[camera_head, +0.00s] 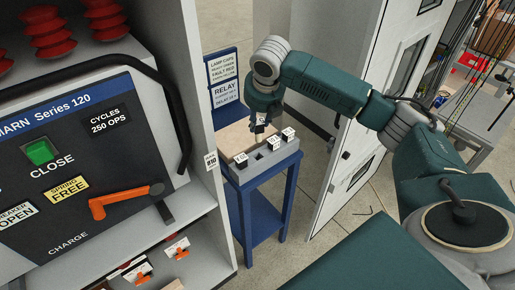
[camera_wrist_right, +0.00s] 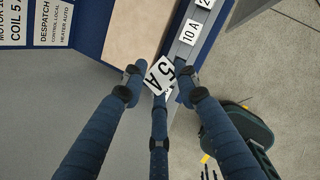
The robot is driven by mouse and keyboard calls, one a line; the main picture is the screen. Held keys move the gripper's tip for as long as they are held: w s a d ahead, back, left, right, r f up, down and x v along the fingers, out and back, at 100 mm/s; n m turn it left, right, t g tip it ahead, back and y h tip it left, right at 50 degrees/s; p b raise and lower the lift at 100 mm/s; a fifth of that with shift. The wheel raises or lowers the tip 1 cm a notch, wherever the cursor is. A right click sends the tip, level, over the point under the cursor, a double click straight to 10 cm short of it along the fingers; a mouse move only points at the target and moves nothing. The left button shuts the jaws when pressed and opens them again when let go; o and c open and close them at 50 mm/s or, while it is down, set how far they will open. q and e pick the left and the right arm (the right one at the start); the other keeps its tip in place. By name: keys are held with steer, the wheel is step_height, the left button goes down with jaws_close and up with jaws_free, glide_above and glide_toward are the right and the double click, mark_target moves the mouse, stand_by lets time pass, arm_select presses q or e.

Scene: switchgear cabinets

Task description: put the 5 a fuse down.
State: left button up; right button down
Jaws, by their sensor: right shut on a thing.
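The 5 A fuse, with a white label reading "5 A" (camera_wrist_right: 160,75), sits between the fingertips of my right gripper (camera_wrist_right: 155,84), which is shut on it. In the head view the right gripper (camera_head: 262,116) points down over the stand, just behind a grey fuse rack (camera_head: 262,164). The rack holds several small fuses with white labels, one of them reading "10 A" (camera_wrist_right: 190,32) in the right wrist view. The held fuse looks tilted relative to the rack's row. I cannot tell whether it touches the rack. My left gripper is not in view.
The rack stands on a blue stand (camera_head: 262,215) beside a bare tan board (camera_head: 235,138). A sign board (camera_head: 223,78) rises behind. A breaker cabinet (camera_head: 80,150) with an orange handle (camera_head: 125,200) is on the left; a white cabinet door (camera_head: 345,160) is on the right.

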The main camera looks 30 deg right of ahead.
mark_target(258, 134)
step_height(258, 134, down, 8)
steer(key=shift+w+r+p, duration=0.15)
steer(key=shift+r+p, duration=0.1)
steer(key=shift+p, duration=0.2)
step_height(258, 134, down, 5)
steer(key=shift+r+p, duration=0.1)
steer(key=shift+p, duration=0.2)
steer(key=c, duration=1.3)
jaws_free()
steer(key=b+v, duration=0.1)
steer(key=v, duration=1.1)
